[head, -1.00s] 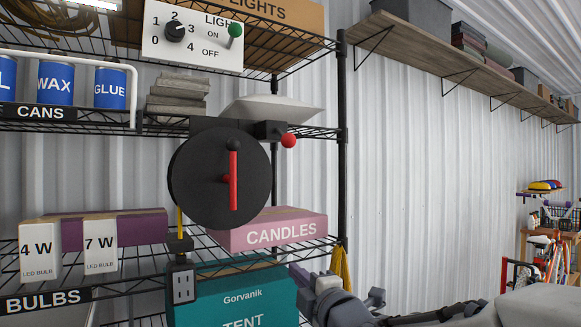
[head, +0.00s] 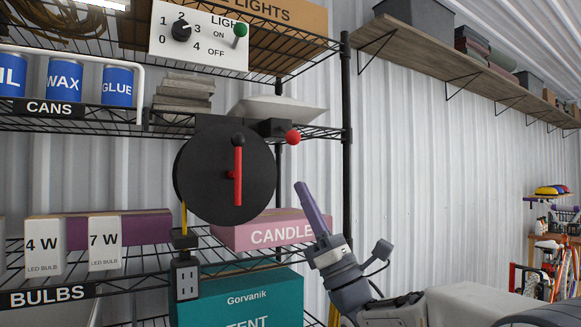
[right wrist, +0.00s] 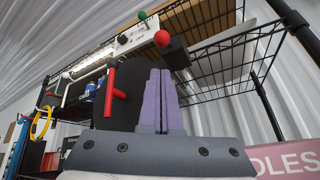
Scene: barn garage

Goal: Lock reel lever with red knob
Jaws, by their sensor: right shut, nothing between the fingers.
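The black round reel (head: 208,180) hangs from the shelf rack, with a red crank (head: 238,178) that ends in a black knob on its face. The lock lever's red knob (head: 293,137) sticks out at the right of a black block (head: 270,128) above the reel. In the right wrist view the red knob (right wrist: 162,38) is above the fingertips, and the reel (right wrist: 128,92) is behind them. My right gripper (head: 301,186) is shut and empty, pointing up, below the red knob and apart from it; it also shows in the right wrist view (right wrist: 158,74). My left gripper is out of view.
A candles box (head: 262,232) sits on the shelf below the reel, partly behind my right gripper. A light switch panel (head: 198,35) is above. An outlet box (head: 186,278) hangs below the reel. Open space lies right of the rack post (head: 346,120).

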